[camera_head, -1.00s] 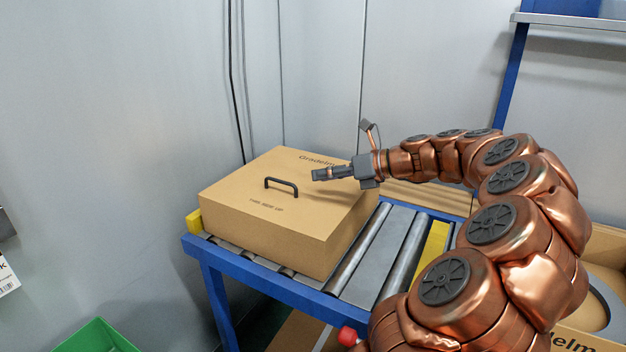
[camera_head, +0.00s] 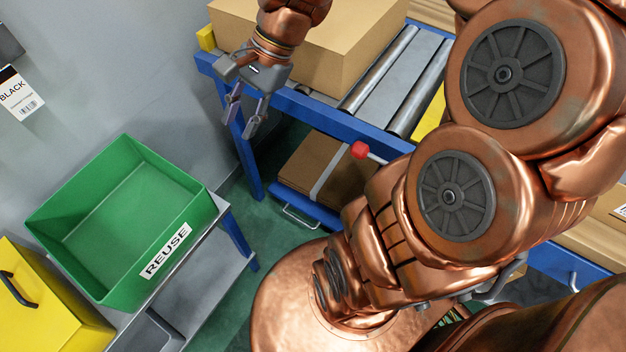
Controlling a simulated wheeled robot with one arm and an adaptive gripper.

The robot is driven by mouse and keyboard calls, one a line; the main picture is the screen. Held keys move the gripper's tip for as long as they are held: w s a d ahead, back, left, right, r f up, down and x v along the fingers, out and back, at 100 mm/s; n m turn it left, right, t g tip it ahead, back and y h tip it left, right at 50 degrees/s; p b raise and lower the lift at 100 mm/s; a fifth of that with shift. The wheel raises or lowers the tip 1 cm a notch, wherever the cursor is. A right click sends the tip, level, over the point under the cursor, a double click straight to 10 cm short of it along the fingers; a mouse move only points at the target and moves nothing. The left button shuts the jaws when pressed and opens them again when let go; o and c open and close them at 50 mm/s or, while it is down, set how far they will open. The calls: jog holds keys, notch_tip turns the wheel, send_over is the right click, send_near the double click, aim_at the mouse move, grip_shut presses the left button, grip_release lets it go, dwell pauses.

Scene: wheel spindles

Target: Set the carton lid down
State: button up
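The brown carton (camera_head: 355,45) stands on the roller conveyor at the top of the view. Its upper part is cut off by the picture edge, and its lid handle is out of view. I cannot tell where lid and carton body meet. My gripper (camera_head: 247,112) points down in front of the conveyor's near left corner, left of the carton and apart from it. Its two fingers are spread, with nothing between them.
An empty green bin (camera_head: 85,205) marked REUSE stands on a grey stand at the left, beside a yellow container (camera_head: 45,310). The blue conveyor frame (camera_head: 335,122) has a red knob (camera_head: 360,150) at its front. Flat cardboard (camera_head: 325,165) lies below.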

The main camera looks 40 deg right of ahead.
jog(key=s+f+n+g+h, duration=0.1)
jog(key=s+f+n+h, duration=0.2)
jog(key=s+n, duration=0.3)
jog(key=s+d+f+n+g+h, duration=0.1)
jog(key=s+f+n+g+h, duration=0.1)
jog(key=s+n, duration=0.5)
jog(key=s+f+h, duration=0.1)
jog(key=s+f, duration=0.1)
jog(key=s, duration=0.2)
jog(key=shift+s+d+n, duration=0.25)
jog(key=shift+n, duration=0.05)
notch_tip(320, 180, up, 14)
jog(key=p, duration=1.3)
jog(key=shift+w, duration=0.4)
